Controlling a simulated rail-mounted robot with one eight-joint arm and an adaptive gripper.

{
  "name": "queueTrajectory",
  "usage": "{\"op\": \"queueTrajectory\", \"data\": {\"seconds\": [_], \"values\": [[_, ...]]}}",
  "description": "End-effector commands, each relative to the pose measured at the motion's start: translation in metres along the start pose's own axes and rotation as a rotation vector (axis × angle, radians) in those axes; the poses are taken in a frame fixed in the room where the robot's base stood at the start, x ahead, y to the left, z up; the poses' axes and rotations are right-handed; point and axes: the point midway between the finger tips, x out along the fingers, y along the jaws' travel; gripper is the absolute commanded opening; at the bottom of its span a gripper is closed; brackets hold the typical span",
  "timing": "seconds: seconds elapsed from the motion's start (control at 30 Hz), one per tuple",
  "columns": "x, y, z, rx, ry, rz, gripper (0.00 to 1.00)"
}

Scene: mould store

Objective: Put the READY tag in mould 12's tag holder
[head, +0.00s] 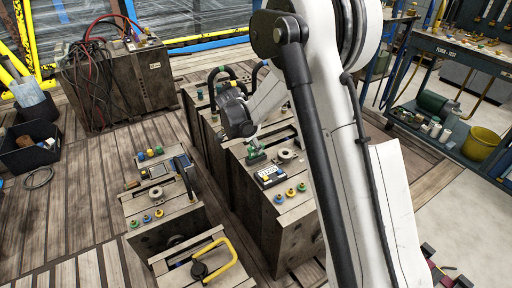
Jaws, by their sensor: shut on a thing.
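My gripper (250,140) reaches down over the long mould in the middle, its dark wrist and hoses to the upper left. It is shut on a small green piece (256,154), which I take to be the READY tag; its lettering is too small to read. The piece is at the mould's top face, and I cannot tell whether it touches. Just in front of it, a dark plate with a white and yellow label (269,176) lies on the mould (292,222). I cannot tell for sure whether this is mould 12's tag holder.
A smaller mould (160,205) with coloured fittings stands to the left. A mould part with a yellow handle (222,262) is in front. A hose-draped mould (120,85) and black bins (30,145) stand further left. A workbench (460,55) and yellow bucket (481,143) are at right.

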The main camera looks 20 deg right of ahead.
Motion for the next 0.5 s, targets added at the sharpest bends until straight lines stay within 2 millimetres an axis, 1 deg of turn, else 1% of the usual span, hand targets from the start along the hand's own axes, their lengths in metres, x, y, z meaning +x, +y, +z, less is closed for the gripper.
{"op": "queueTrajectory", "data": {"seconds": [0.07, 0.1, 0.23, 0.27, 0.5], "values": [[-0.0002, 0.0000, -0.0001, 0.000, 0.000, 0.000, 0.00], [-0.0002, 0.0000, -0.0001, 0.000, 0.000, 0.000, 0.20], [-0.0002, 0.0000, -0.0001, 0.000, 0.000, 0.000, 0.37], [-0.0002, 0.0000, -0.0001, 0.000, 0.000, 0.000, 0.38], [-0.0008, 0.0000, -0.0001, 0.000, 0.000, 0.000, 0.38]]}}
